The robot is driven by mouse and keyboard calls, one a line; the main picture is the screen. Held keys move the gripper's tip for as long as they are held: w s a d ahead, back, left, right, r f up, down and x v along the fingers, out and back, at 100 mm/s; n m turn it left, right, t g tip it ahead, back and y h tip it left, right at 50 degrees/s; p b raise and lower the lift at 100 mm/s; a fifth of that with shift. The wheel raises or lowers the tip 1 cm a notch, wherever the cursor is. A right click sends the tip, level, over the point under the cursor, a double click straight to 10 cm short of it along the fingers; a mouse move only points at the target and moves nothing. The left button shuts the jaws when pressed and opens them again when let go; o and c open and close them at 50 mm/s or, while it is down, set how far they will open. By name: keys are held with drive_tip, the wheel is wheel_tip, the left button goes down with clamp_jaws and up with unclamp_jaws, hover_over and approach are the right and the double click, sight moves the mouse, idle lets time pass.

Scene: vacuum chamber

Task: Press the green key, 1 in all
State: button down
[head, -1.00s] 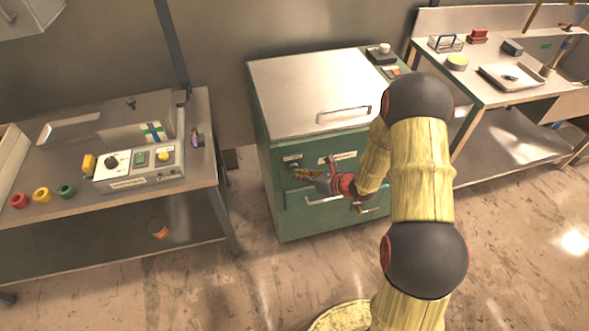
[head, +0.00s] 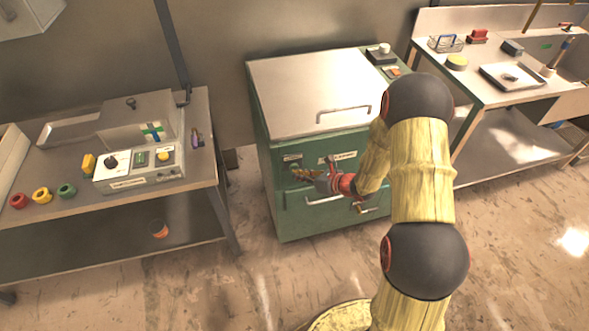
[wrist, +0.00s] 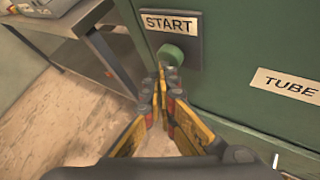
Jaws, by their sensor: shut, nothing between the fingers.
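The green key (wrist: 171,54) is a round green button under a START label (wrist: 169,22) on the front of the green cabinet (wrist: 235,45). In the wrist view, my gripper (wrist: 168,70) is shut and empty, with its fingertips right at the lower edge of the key, overlapping it in the picture. I cannot tell whether they touch it. In the head view, my gripper (head: 296,171) is at the upper left of the cabinet front, just below the small label plate (head: 292,158); the key itself is hard to make out there.
A TUBE label (wrist: 288,84) is right of the key. A drawer handle (head: 322,200) and a brass valve (head: 362,208) lie below my arm. A bench (head: 210,172) with a control box (head: 140,168) stands at left. Another table (head: 480,85) stands at right.

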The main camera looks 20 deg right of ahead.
drive_tip(key=shift+s, duration=0.6)
drive_tip(key=s, duration=0.5)
idle(0.3)
idle(0.7)
